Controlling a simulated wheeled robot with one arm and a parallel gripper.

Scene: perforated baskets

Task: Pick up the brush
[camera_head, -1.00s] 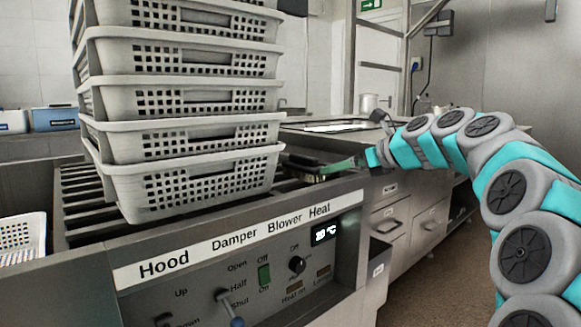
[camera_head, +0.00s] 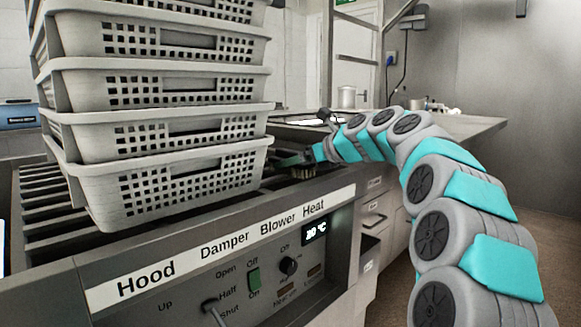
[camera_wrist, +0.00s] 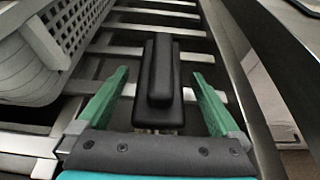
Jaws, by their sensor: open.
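The brush (camera_wrist: 160,85) has a black handle and block, with pale bristles just showing at its near end in the wrist view. It lies on the slatted metal top beside the basket stack. My gripper (camera_wrist: 158,88) is open, with one green finger on each side of the brush and a gap on both sides. In the head view the brush (camera_head: 303,172) shows only in part, with brownish bristles beside the stack, and my gripper (camera_head: 300,157) is over it. The fingers partly hide it there.
A tall stack of grey perforated baskets (camera_head: 165,135) stands close left of the brush. The slatted top (camera_head: 45,200) has a raised metal edge on the right in the wrist view. A control panel (camera_head: 245,260) with knobs faces the front.

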